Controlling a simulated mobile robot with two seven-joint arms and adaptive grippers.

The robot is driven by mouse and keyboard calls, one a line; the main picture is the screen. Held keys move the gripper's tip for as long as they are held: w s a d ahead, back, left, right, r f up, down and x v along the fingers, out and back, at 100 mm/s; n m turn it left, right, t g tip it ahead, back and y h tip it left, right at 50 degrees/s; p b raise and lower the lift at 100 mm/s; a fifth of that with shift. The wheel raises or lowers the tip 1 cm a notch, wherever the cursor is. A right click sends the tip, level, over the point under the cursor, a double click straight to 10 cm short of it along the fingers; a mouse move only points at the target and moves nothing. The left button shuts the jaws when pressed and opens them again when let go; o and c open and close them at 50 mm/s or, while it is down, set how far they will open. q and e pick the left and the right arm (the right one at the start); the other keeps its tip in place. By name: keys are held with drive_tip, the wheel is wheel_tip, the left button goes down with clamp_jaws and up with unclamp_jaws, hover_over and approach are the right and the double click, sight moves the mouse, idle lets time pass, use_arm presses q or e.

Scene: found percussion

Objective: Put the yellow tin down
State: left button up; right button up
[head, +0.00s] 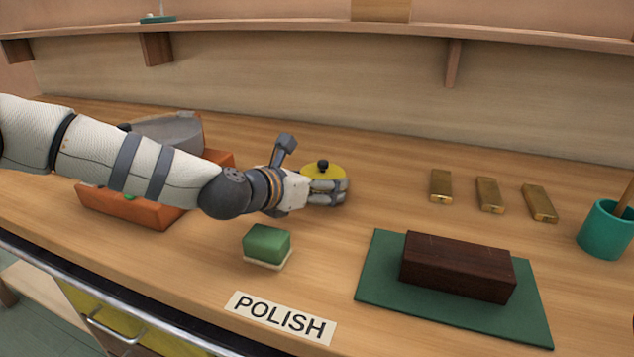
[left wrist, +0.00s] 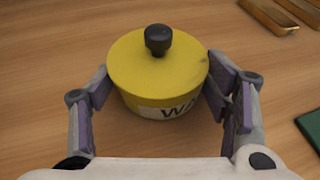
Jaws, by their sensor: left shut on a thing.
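The yellow tin (left wrist: 150,75) is round, with a black knob on its lid and a pale label with partly hidden lettering starting "WA". In the head view the tin (head: 322,171) is at the middle of the bench, mostly behind my gripper. My left gripper (head: 330,190) is shut on it, with one finger on each side in the left wrist view (left wrist: 160,95). The tin is upright and at or just above the wood; I cannot tell whether it touches. My right gripper is not in view.
A green block (head: 267,244) stands behind a POLISH label (head: 280,318). A dark wooden block (head: 457,267) lies on a green mat (head: 375,285). Several brass bars (head: 489,195) and a teal cup (head: 604,232) are at right. An orange box (head: 130,208) is partly behind my left arm.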

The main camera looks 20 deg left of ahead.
use_arm(q)
drive_tip(key=shift+f, duration=0.1)
drive_tip(key=o, duration=2)
drive_tip(key=shift+c, duration=0.2)
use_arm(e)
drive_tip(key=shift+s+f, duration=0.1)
use_arm(q)
drive_tip(key=shift+r, duration=0.2)
drive_tip(key=p+v, duration=0.2)
drive_tip(key=v, duration=0.9)
drive_tip(key=shift+s+a+r, duration=0.1)
drive_tip(key=shift+s+r, duration=0.2)
drive_tip(key=shift+s+f, duration=0.1)
drive_tip(key=shift+s, duration=0.1)
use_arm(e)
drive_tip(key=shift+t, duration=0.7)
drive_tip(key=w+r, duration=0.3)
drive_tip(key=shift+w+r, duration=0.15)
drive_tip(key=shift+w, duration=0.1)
